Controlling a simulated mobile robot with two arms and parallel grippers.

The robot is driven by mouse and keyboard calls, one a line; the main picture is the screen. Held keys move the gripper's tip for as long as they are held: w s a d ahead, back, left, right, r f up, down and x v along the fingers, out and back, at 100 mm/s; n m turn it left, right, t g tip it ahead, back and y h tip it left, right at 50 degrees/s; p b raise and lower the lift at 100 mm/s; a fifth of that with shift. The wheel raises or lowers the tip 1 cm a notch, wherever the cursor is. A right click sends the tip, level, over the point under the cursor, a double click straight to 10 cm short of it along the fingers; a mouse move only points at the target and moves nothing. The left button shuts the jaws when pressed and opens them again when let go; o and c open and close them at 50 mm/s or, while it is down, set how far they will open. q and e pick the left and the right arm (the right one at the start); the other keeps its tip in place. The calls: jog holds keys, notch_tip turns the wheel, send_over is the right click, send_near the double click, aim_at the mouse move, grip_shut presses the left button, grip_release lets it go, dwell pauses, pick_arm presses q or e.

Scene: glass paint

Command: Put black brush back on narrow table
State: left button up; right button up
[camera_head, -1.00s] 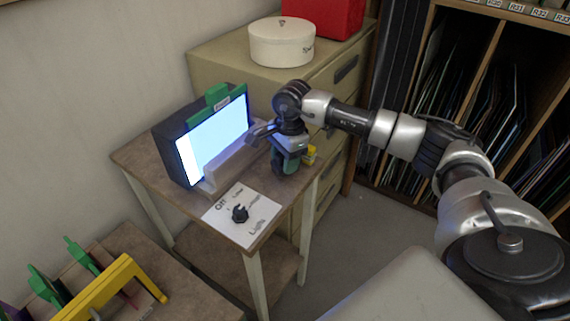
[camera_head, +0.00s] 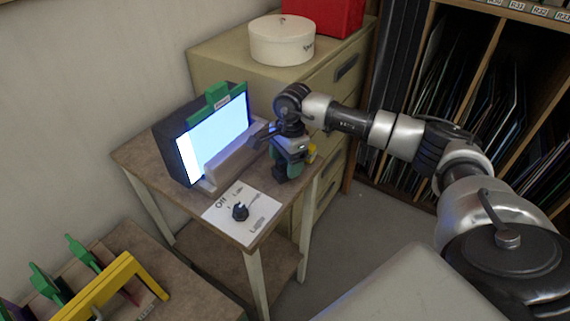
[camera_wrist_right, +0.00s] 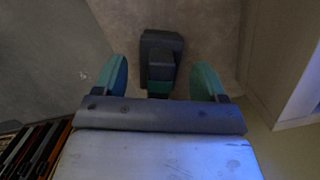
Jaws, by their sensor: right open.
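The narrow table (camera_head: 150,160) stands against the wall with a brown top. The dark block-shaped thing, seemingly the black brush (camera_head: 281,174), is at the table's right side, just below my right gripper (camera_head: 290,166). In the right wrist view the brush (camera_wrist_right: 161,48) shows against the brown top, between and beyond the two teal fingertips of my right gripper (camera_wrist_right: 160,80). The fingers are spread, with visible gaps on both sides of it. The gripper's body hides part of the brush in the head view. My left gripper is out of view.
A lit screen box (camera_head: 215,137) with a pale ledge and a white card with a black knob (camera_head: 240,211) are on the table. A drawer cabinet (camera_head: 335,95) stands behind. A yellow-framed rack (camera_head: 95,285) is lower left.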

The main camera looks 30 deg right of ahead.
jog(key=r, duration=0.3)
jog(key=d+r, duration=0.1)
jog(key=r, duration=0.3)
jog(key=r+b, duration=0.1)
jog(key=r, duration=0.2)
jog(key=shift+d+r, duration=0.15)
jog(key=shift+r, duration=0.1)
